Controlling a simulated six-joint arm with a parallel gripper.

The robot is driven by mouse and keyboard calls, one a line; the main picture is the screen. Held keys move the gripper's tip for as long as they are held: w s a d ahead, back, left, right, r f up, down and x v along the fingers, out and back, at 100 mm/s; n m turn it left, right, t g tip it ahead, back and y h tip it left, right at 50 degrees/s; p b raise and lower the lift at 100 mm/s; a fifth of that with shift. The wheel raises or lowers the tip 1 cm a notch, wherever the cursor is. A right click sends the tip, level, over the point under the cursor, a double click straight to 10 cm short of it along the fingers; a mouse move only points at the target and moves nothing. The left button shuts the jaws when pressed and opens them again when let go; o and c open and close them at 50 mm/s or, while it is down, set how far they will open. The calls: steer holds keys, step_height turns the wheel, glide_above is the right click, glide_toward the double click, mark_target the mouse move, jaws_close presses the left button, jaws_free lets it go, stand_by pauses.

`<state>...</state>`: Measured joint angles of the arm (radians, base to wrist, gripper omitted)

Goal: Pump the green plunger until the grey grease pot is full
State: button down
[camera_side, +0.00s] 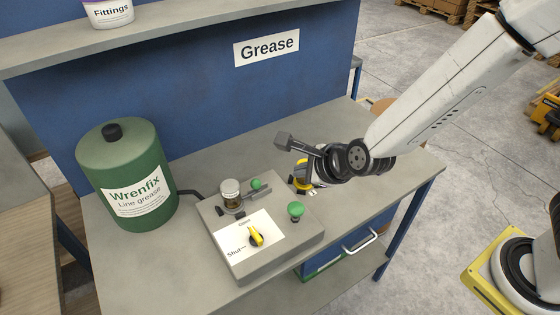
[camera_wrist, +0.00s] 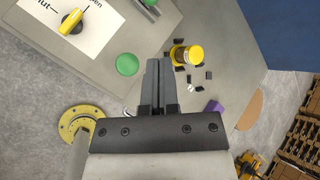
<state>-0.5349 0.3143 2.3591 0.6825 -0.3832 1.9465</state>
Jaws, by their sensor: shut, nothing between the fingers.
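The green plunger (camera_side: 296,210) stands on the right part of the grey pump box (camera_side: 268,258); it also shows in the wrist view (camera_wrist: 127,64). The grease pot (camera_side: 231,194) stands on the far left part of the box. In the side view my wrist hangs beyond the box's right side, and the fingertips are hard to make out.
A yellow valve lever (camera_side: 256,236) sits on a white Shut/Open plate. A second green knob (camera_side: 257,184) is near the pot. A green Wrenfix drum (camera_side: 128,176) stands left. A yellow-topped jar (camera_wrist: 187,54) and small dark pieces lie beyond my fingers.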

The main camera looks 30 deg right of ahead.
mark_target(298, 207)
steer(key=shift+f, duration=4.2)
steer(key=shift+f, duration=1.75)
stand_by(1.0)
steer(key=shift+r, duration=0.15)
stand_by(0.3)
steer(key=shift+r, duration=1.6)
